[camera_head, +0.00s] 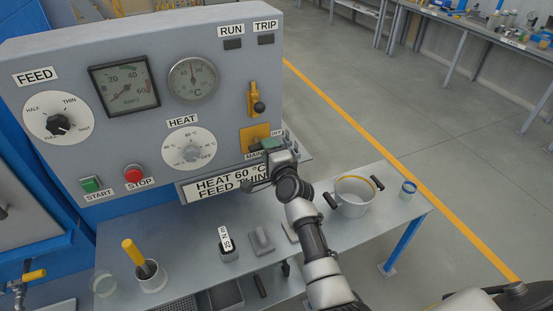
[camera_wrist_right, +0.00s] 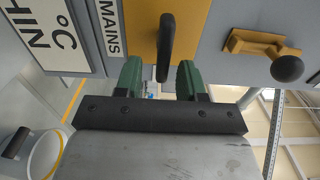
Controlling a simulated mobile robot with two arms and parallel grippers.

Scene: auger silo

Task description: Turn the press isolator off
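The press isolator is a yellow plate (camera_head: 250,133) with a MAINS label (camera_wrist_right: 110,32) on the grey panel, lower right. An OFF label (camera_head: 277,132) is partly visible beside it. In the right wrist view its black handle (camera_wrist_right: 167,45) runs roughly parallel to the MAINS lettering. My right gripper (camera_wrist_right: 162,78) is at the handle with its green fingers apart, one on each side; the handle's near end is between the tips, closer to the right finger. In the head view my right gripper (camera_head: 268,148) hides the handle. My left gripper is not in view.
A yellow slide with a black knob (camera_head: 258,106) sits just above the isolator. The HEAT dial (camera_head: 188,149), green START button (camera_head: 90,185) and red STOP button (camera_head: 133,174) are left.

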